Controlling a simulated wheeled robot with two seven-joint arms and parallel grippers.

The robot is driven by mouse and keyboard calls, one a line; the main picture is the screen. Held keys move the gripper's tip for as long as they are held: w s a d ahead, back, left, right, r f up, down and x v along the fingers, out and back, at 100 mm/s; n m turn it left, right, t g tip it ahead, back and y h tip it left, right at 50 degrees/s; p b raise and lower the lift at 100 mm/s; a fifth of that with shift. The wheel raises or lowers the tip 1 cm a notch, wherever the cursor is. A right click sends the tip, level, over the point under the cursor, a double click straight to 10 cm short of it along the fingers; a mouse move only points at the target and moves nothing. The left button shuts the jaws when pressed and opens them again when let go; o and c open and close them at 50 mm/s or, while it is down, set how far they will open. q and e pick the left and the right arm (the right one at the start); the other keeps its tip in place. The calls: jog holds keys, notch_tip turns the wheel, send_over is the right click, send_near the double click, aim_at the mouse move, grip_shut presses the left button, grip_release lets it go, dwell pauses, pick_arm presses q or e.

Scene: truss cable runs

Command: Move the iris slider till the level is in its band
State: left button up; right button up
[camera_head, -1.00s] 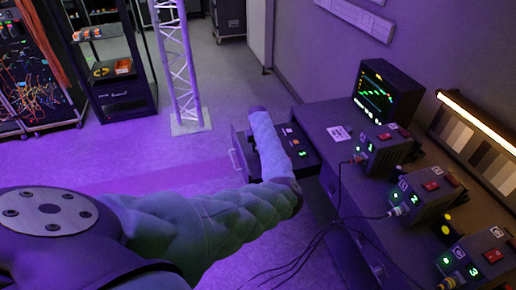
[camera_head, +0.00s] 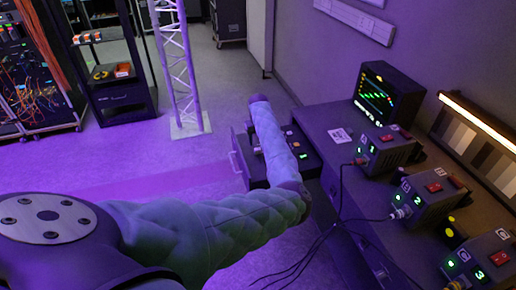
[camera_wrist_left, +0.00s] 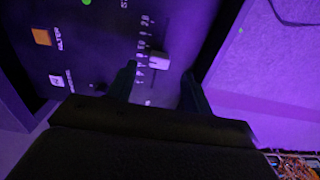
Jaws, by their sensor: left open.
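The iris slider knob (camera_wrist_left: 159,60) is a pale block beside a printed scale on a dark control panel (camera_wrist_left: 100,30). My left gripper (camera_wrist_left: 158,73) is open, with one finger on each side of the knob in the left wrist view; contact cannot be told. In the head view the panel (camera_head: 312,160) sits in a pulled-out drawer, partly covered by my left arm, and the fingers are hidden. The monitor (camera_head: 376,93) shows a green trace with coloured marks, too small to tell whether the level is in its band. My right gripper is not in view.
Three numbered boxes with red switches, including box 1 (camera_head: 388,150), stand on the desk with cables. A lit grey-step chart (camera_head: 480,140) is at the right. A white truss (camera_head: 177,70) stands behind the drawer.

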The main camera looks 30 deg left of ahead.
pick_arm(q)
jog(key=shift+r, duration=0.85)
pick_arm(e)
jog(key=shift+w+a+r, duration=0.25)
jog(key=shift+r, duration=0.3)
pick_arm(q)
jog(key=shift+c, duration=0.4)
